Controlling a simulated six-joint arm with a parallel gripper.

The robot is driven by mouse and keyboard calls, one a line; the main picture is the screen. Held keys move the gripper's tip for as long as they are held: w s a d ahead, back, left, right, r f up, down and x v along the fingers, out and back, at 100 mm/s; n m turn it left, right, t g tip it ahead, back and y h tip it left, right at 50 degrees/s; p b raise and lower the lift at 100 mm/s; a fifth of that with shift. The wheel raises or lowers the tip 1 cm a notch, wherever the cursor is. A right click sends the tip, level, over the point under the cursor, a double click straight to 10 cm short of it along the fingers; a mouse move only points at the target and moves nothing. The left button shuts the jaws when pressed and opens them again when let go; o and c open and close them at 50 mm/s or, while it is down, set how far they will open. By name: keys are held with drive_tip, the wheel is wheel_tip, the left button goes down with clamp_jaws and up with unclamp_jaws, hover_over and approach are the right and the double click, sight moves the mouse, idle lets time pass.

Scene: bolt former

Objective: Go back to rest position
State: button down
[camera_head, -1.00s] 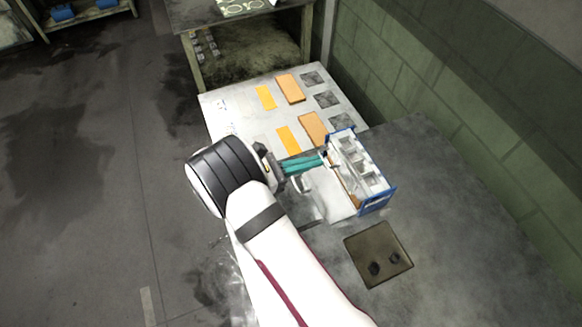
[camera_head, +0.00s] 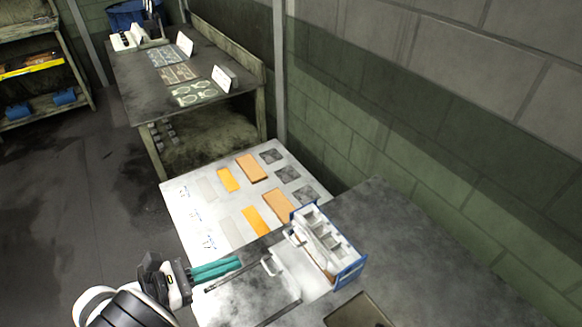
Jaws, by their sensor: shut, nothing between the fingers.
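My gripper (camera_head: 222,268) is at the lower left of the view, its teal fingers closed together with nothing between them. It points right, toward the white and blue bolt former (camera_head: 330,245) on the grey table, and is clear of it. The white lever-like handle (camera_head: 268,265) of the bolt former stands between the two.
A white board (camera_head: 205,235) with orange blocks (camera_head: 251,168), yellow plates (camera_head: 228,180) and dark grey squares (camera_head: 289,174) lies beyond. A dark workbench (camera_head: 150,85) stands behind. A block wall (camera_head: 430,170) bounds the right. Open floor (camera_head: 70,200) lies left.

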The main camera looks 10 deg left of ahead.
drive_tip(key=d+r+m+g+y, duration=0.1)
drive_tip(key=d+r+m+g, duration=0.3)
drive_tip(key=d, duration=0.3)
drive_tip(key=s+d+r+m+g+y, duration=0.1)
drive_tip(key=d+r+m+g, duration=0.15)
drive_tip(key=d+m, duration=0.35)
drive_tip(key=d+r+m+g, duration=0.3)
drive_tip(key=d+m+g, duration=0.15)
drive_tip(key=d, duration=0.35)
drive_tip(key=s+d+m+y, duration=0.2)
drive_tip(key=s+m+y, duration=0.3)
drive_tip(key=s+m, duration=0.2)
drive_tip(key=s+d+m+y, duration=0.3)
drive_tip(key=s+m+y, duration=0.2)
drive_tip(key=m, duration=0.5)
drive_tip(key=shift+s+d+r+y, duration=0.25)
drive_tip(key=shift+s+r+y, duration=0.1)
drive_tip(key=shift+s, duration=0.6)
drive_tip(key=shift+m, duration=0.25)
